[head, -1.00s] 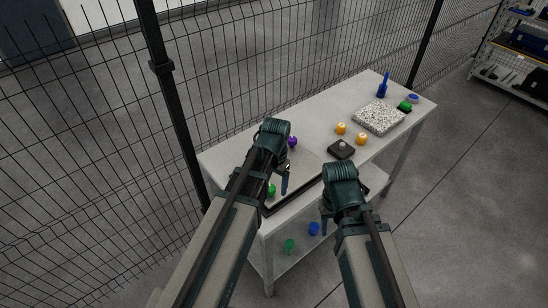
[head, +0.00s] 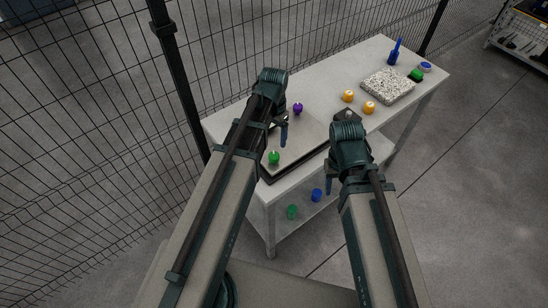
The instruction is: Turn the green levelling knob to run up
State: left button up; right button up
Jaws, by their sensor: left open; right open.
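A round green knob (head: 274,157) shows on the pale, dark-edged plate (head: 302,140) at the near left end of the table. Another green piece (head: 416,75) is at the far right end beside the speckled slab, and a third green piece (head: 292,211) is low on the lower shelf. I cannot tell from the picture which one is the levelling knob. My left gripper (head: 283,134) is open above the plate, just behind the near green knob and apart from it. My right gripper (head: 329,185) is open in front of the table's near edge. Its fingers are partly hidden.
Two orange knobs (head: 348,96) (head: 369,107), a speckled slab (head: 387,86), a blue bottle-like piece (head: 396,52) and a blue disc (head: 425,67) are further right. A blue cup (head: 317,195) is on the lower shelf. A wire fence stands behind.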

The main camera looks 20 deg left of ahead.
aim_at(274, 155)
pick_arm(q)
notch_tip(274, 155, down, 11)
jog(key=b, duration=0.9)
jog(key=shift+r+b, duration=0.15)
jog(key=shift+b, duration=0.2)
grip_shut()
